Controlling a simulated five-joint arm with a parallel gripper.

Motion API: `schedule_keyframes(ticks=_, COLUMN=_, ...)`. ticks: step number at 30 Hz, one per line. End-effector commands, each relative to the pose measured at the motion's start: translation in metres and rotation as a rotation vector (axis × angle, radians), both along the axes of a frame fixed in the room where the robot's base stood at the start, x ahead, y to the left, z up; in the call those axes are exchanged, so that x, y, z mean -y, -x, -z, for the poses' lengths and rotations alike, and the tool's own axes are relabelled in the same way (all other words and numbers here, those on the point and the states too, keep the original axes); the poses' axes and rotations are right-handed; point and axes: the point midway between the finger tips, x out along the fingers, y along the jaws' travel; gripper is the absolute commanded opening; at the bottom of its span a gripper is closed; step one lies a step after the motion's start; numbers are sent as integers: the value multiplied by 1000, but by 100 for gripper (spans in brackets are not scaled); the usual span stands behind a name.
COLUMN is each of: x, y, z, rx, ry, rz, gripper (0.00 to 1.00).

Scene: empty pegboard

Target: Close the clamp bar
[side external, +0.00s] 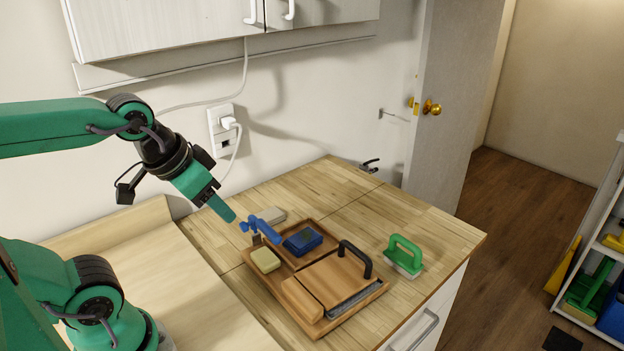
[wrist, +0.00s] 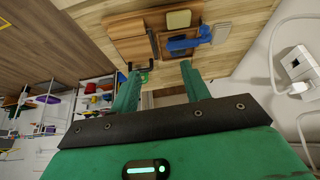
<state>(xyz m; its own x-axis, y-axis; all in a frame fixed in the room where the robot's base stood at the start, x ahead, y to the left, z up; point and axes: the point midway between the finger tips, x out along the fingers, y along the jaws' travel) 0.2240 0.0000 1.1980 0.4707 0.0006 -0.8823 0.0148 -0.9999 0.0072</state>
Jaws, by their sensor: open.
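A wooden tray (side external: 359,308) lies on the counter. At its back left edge stands a slim blue lever-like piece (side external: 265,229), tilted up; it may be the clamp bar, but I cannot tell for sure. Inside are a blue block with a dark top (side external: 302,240), a pale yellow block (side external: 265,260) and a wooden panel (side external: 330,280) with a black handle (side external: 356,257). Blue parts also show in the wrist view (wrist: 186,43). My gripper (side external: 232,216) is open and empty, just left of the blue lever and apart from it. Its two fingers (wrist: 160,72) show spread in the wrist view.
A grey block (side external: 271,215) sits behind the tray. A green-handled brush (side external: 405,255) stands right of it. A cable hangs from the wall socket (side external: 221,130).

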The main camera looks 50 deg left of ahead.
Motion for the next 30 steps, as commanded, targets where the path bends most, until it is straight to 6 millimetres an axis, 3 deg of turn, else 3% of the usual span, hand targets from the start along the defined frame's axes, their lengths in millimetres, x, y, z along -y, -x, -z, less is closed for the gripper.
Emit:
schedule_keyframes(ticks=1, x=-1, y=0, z=0, rx=-2, ry=7, rz=-15, gripper=36)
schedule_keyframes(ticks=6, x=-4, y=-3, z=2, rx=-14, ry=58, rz=-125, gripper=3)
schedule_keyframes(ticks=7, x=-4, y=-4, z=2, rx=-17, ry=71, rz=-155, gripper=0)
schedule_keyframes(ticks=30, x=-34, y=-25, z=18, rx=-77, ry=514, rz=-1235, gripper=0)
